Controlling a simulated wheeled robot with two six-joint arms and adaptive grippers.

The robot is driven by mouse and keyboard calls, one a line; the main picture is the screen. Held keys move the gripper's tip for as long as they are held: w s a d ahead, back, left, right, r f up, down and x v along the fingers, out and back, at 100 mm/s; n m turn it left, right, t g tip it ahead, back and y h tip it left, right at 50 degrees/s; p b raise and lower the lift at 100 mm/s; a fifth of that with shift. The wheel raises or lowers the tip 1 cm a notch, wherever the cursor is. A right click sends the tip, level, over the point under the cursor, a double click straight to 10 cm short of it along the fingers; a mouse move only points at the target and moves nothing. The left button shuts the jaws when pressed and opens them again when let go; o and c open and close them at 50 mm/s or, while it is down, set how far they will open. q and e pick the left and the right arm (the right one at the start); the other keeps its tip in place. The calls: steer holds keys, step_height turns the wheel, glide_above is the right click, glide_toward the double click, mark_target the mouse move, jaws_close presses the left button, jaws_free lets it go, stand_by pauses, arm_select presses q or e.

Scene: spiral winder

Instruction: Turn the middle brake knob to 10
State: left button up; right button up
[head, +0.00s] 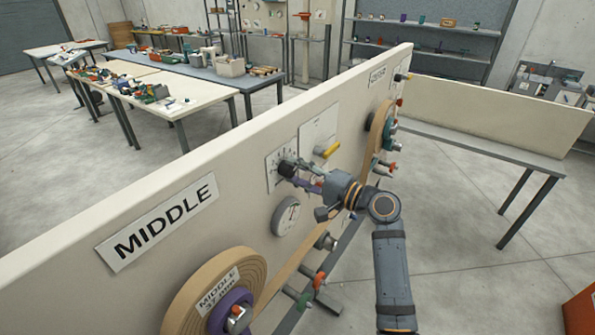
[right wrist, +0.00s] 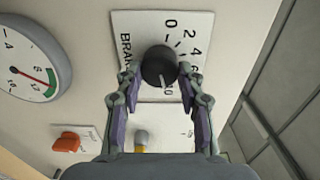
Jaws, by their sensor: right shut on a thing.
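The middle brake knob (right wrist: 160,64) is black and round, on a white scale plate (right wrist: 199,22) marked from 0 through 2, 4 and 6 to 10. Its white pointer line lies at the lower edge of the knob, close to the 10. My right gripper (right wrist: 159,74) is shut on the knob, one finger on each side. In the head view the knob (head: 286,169) sits on the panel right of the MIDDLE sign (head: 160,224), with my right gripper (head: 294,172) at it. My left gripper is not in view.
A round gauge (head: 286,216) is below the scale plate, and a yellow lever (head: 328,151) is to its right. A tan roll (head: 190,304) with a purple hub stands out from the panel at lower left. An orange knob (right wrist: 67,142) shows in the right wrist view.

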steer(key=o, duration=1.2)
steer(key=shift+c, duration=0.2)
steer(key=shift+d, duration=0.1)
steer(key=shift+s+d, duration=0.25)
steer(key=shift+d, duration=0.05)
steer(key=v, duration=1.1)
